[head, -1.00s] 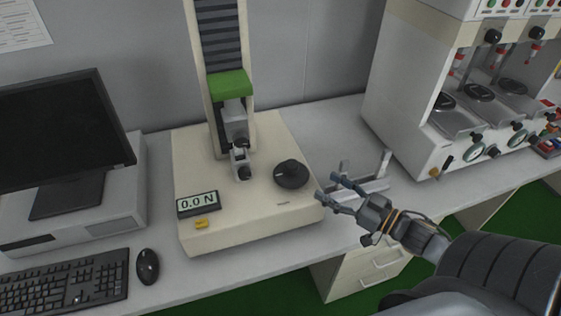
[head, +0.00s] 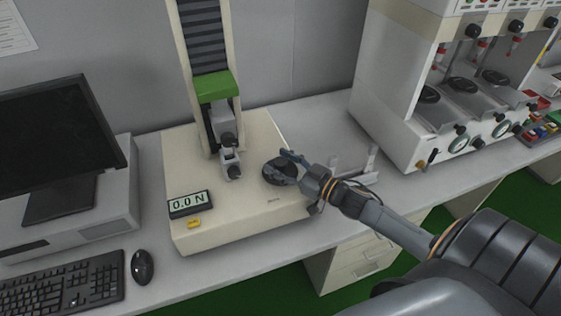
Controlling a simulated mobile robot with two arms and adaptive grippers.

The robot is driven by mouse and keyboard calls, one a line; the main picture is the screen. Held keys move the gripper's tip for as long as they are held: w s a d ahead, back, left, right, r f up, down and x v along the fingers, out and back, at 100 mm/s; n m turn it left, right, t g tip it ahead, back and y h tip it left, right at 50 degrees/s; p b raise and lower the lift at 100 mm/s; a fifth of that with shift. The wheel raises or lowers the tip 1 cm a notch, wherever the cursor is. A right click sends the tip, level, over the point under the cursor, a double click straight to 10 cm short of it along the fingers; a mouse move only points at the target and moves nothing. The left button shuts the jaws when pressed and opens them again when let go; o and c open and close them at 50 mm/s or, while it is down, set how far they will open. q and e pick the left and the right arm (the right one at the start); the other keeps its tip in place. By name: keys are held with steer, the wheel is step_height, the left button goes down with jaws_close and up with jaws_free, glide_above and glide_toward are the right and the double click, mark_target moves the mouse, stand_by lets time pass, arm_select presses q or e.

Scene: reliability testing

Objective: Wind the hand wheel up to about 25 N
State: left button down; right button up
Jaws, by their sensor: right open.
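The black hand wheel (head: 274,171) sits on top of the cream base of the force tester (head: 235,225), to the right of its column. The display (head: 191,204) at the front left of the base reads 0.0 N. My right gripper (head: 288,167) is open, with its fingers over and around the right side of the wheel. They partly cover the wheel, and I cannot tell whether they touch it. The clamps (head: 230,160) of the tester stand empty-looking in front of the column. My left gripper is not in view.
A monitor (head: 58,140), keyboard (head: 62,290) and mouse (head: 142,267) are at the left. A white metal stand (head: 362,168) is behind my right gripper. A large cream machine (head: 400,110) stands at the right. The bench between is mostly clear.

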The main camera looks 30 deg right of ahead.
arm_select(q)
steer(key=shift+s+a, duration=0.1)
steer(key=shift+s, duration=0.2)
arm_select(e)
steer(key=shift+c, duration=0.2)
steer(key=c, duration=1.1)
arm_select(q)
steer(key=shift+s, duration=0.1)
arm_select(e)
steer(key=shift+c, duration=0.2)
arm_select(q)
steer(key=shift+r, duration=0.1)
arm_select(e)
steer(key=shift+r+m+t+h+p, duration=0.15)
steer(key=shift+m+t+h+p, duration=0.15)
steer(key=shift+m+h+p, duration=0.65)
steer(key=shift+m+h, duration=0.45)
steer(key=shift+h, duration=0.6)
steer(key=m+h, duration=0.1)
steer(key=h, duration=0.1)
steer(key=shift+m+h+p, duration=0.3)
steer(key=shift+h, duration=0.1)
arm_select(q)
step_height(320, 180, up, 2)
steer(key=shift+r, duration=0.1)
arm_select(e)
steer(key=shift+m+h, duration=0.6)
steer(key=shift+h, duration=0.7)
